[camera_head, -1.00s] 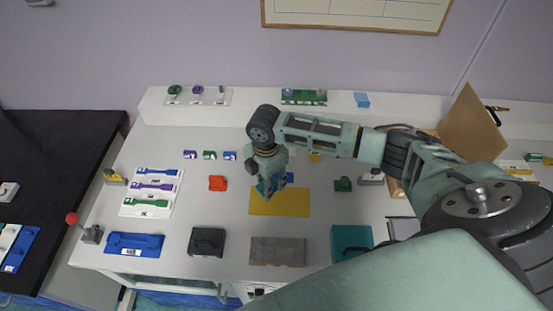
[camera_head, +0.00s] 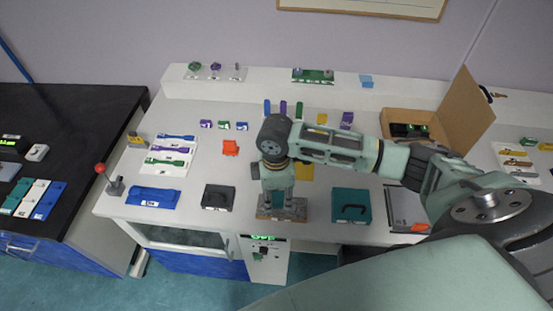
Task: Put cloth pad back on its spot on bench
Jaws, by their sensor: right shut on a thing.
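My right gripper (camera_head: 283,209) points down over the front middle of the bench, its fingers shut. It is at a flat grey slab with a tan edge (camera_head: 264,212), between a black case and a teal case. I take the held thing to be the cloth pad, but the fingers hide most of it and I cannot tell its outline. I cannot tell whether it touches the bench. A yellow sheet (camera_head: 304,172) lies behind the gripper, partly covered by my arm. My left gripper is not in view.
A black case (camera_head: 218,197) stands left and a teal case (camera_head: 351,206) right of the gripper. A blue case (camera_head: 153,198) lies further left. An open cardboard box (camera_head: 400,118) stands at back right. A red-knobbed lever (camera_head: 101,170) stands at the left edge.

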